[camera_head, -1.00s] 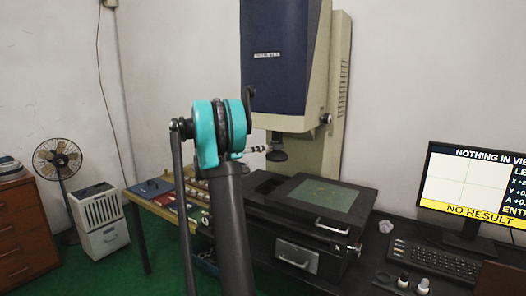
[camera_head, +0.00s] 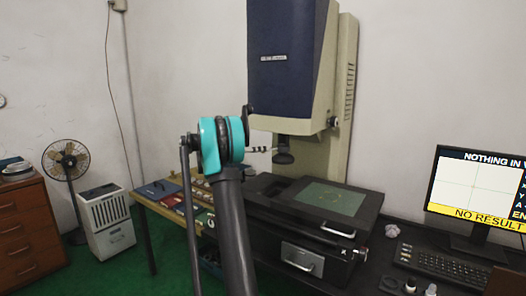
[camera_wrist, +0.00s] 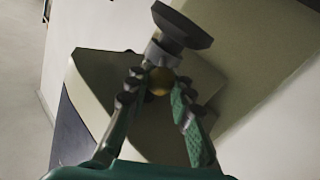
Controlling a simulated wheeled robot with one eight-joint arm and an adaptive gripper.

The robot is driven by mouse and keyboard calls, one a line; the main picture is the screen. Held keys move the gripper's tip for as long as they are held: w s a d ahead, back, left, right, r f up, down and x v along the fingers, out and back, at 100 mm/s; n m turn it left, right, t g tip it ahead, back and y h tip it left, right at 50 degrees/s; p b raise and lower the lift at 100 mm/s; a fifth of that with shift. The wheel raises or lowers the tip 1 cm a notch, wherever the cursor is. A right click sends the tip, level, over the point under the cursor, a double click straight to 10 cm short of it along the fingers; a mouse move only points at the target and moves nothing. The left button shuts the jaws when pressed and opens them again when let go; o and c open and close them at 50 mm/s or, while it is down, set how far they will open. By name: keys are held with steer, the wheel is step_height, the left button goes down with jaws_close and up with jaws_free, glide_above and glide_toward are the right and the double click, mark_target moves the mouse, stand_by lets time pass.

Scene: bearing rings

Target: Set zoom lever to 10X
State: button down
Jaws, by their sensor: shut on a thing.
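The measuring machine has a blue and cream head (camera_head: 282,60) on a cream column. Its dark round lens end (camera_head: 284,157) hangs below, above the stage (camera_head: 330,198). In the head view my gripper (camera_head: 268,150) is small and partly hidden behind my own arm, close to the left of the lens end. In the wrist view my gripper (camera_wrist: 158,92) has its fingers on both sides of a brass-coloured round knob (camera_wrist: 159,81), apparently the zoom lever's end. The dark lens end (camera_wrist: 182,25) is just beyond it. I cannot read any zoom marking.
A monitor (camera_head: 478,190) at the right reads "NO RESULT", with a keyboard (camera_head: 445,262) before it. A side table (camera_head: 160,197) with trays stands left of the stage. A fan (camera_head: 65,160), a white unit (camera_head: 107,220) and a wooden cabinet (camera_head: 25,225) are farther left.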

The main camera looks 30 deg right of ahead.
steer(key=shift+w, duration=0.2)
steer(key=c, duration=1.3)
jaws_free()
steer(key=shift+a, duration=0.1)
steer(key=v, duration=1.2)
steer(key=shift+s, duration=0.1)
